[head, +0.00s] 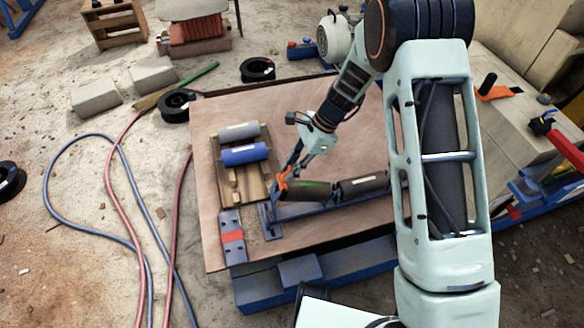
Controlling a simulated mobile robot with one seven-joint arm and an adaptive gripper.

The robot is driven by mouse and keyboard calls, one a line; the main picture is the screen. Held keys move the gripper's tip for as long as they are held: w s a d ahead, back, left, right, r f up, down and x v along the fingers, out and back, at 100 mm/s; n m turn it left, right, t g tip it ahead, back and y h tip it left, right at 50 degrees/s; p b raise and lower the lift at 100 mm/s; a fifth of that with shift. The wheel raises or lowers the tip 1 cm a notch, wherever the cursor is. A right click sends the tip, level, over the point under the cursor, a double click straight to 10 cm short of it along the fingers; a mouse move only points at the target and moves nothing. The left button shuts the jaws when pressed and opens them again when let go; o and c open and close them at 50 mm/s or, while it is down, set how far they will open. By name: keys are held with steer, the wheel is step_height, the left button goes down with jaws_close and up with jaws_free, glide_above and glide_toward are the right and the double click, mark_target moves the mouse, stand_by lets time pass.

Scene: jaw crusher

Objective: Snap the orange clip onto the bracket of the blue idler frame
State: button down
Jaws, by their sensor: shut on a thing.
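The orange clip (282,183) shows in the head view at the left part of the blue idler frame. My gripper (291,168) is shut on it, with the fingers reaching down from the upper right. The blue idler frame (318,213) lies on the brown board and carries two dark rollers, one with a green mark (308,190) and one with a pale label (364,184). The clip is beside the left end of the green-marked roller. The bracket is small and partly hidden by the clip and fingers. I cannot tell whether the clip touches it.
A wooden pallet (229,190) left of the frame holds a grey roller (239,131) and a blue roller (245,154). Hoses (118,178) cross the floor at left.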

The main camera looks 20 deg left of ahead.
steer(key=shift+s+a+f, duration=0.2)
steer(key=shift+a+f, duration=0.05)
steer(key=shift+f, duration=0.25)
steer(key=c, duration=1.7)
jaws_free()
steer(key=shift+c, duration=0.2)
steer(key=v, duration=1.2)
